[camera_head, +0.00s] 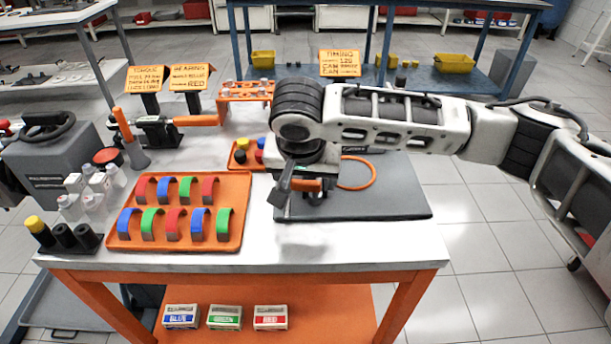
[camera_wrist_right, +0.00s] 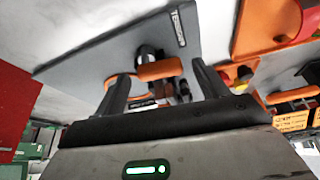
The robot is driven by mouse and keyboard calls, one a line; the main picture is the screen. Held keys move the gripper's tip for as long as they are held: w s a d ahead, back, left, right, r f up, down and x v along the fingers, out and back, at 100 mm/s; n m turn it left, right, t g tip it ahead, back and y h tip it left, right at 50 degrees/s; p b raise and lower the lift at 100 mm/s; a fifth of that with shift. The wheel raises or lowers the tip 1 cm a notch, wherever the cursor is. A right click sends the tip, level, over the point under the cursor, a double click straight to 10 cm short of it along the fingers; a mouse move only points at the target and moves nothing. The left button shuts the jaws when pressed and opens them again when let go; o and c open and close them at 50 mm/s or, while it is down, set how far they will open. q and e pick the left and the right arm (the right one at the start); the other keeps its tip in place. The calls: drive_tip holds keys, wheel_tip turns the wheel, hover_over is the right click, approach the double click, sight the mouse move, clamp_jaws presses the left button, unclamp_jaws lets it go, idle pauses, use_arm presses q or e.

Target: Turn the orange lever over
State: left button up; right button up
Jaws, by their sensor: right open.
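The orange lever (camera_head: 308,185) is a short bar low over the grey mat, partly hidden by my right gripper in the head view. In the right wrist view the orange lever (camera_wrist_right: 160,69) lies crosswise between and just beyond the fingertips, with dark metal parts behind it. My right gripper (camera_head: 303,186) points down at it from above, and its two dark fingers stand apart in the right wrist view (camera_wrist_right: 162,84). I cannot tell whether a finger touches the lever. My left gripper is not in view.
The grey mat (camera_head: 385,205) covers the table's right side, with an orange ring (camera_head: 357,174) on it. Left of it an orange tray (camera_head: 180,247) holds several coloured arcs. A black tool with an orange handle (camera_head: 196,120) stands behind. The white front strip is clear.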

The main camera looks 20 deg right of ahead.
use_arm(q)
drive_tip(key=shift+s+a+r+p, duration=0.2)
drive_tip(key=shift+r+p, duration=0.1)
drive_tip(key=shift+p, duration=0.75)
use_arm(e)
drive_tip(key=v, duration=1.6)
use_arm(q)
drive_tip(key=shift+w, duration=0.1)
use_arm(e)
drive_tip(key=shift+w, duration=0.1)
